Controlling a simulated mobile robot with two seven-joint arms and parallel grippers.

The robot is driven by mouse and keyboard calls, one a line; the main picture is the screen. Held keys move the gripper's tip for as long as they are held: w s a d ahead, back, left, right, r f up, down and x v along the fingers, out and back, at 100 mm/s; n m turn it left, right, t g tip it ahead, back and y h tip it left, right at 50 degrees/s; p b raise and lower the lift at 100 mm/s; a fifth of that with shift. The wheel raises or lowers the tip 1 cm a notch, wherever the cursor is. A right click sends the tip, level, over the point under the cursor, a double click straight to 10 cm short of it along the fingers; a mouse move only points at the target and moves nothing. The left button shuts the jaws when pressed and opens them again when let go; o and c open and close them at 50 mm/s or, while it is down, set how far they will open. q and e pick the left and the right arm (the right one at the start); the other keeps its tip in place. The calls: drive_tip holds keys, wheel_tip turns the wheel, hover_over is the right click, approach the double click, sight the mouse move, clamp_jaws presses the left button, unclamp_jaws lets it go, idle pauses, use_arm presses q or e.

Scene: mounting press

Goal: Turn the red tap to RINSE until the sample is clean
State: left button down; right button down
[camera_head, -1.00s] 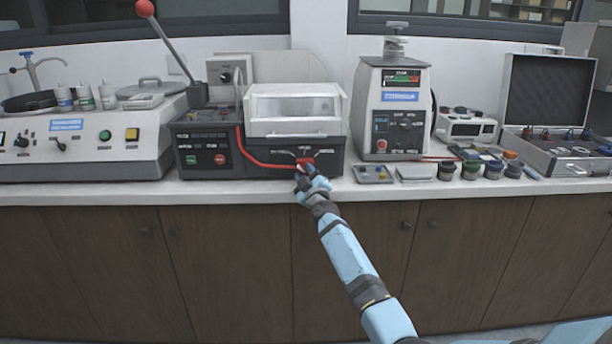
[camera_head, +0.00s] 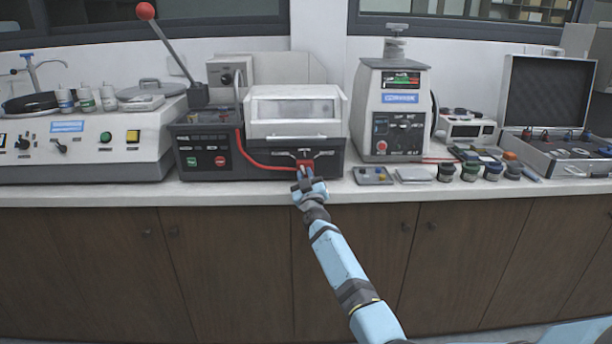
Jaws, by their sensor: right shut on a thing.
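The red tap (camera_head: 305,164) is on the dark front of the cutting machine (camera_head: 218,142), below its clear-windowed hood (camera_head: 292,109). A red hose (camera_head: 262,164) runs along the front to the tap. My right gripper (camera_head: 306,174) is at the tap from below and in front, shut on it; the fingertips are small and partly merge with the tap. The sample does not show; the hood is down and its window is cloudy. The tap's markings are too small to read. My left gripper is not in view.
A lever with a red knob (camera_head: 145,11) rises left of the hood. The mounting press (camera_head: 391,110) stands to the right. Small jars (camera_head: 469,171) and a flat tray (camera_head: 372,175) lie along the counter's front edge. A grinder-polisher (camera_head: 85,142) fills the left.

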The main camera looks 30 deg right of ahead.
drive_tip(key=m+h, duration=0.1)
drive_tip(key=m, duration=0.1)
drive_tip(key=m+g+h+p, duration=0.1)
drive_tip(key=m, duration=0.2)
drive_tip(key=shift+a+m+h, duration=0.1)
drive_tip(key=shift+m+h, duration=0.2)
drive_tip(key=m+g+h+p, duration=0.1)
drive_tip(key=m+h, duration=0.1)
drive_tip(key=m, duration=0.2)
drive_tip(key=m+g+h+p, duration=0.1)
drive_tip(key=m, duration=0.2)
drive_tip(key=shift+m+g, duration=0.4)
drive_tip(key=m+g+h, duration=0.1)
drive_tip(key=m, duration=0.2)
use_arm(q)
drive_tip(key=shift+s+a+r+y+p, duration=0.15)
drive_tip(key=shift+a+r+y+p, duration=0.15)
drive_tip(key=shift+p, duration=0.2)
use_arm(e)
drive_tip(key=shift+m+g, duration=0.6)
drive_tip(key=shift+m, duration=0.5)
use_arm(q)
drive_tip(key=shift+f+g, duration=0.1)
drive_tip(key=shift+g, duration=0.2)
use_arm(e)
drive_tip(key=shift+h, duration=0.3)
drive_tip(key=c, duration=1.1)
unclamp_jaws()
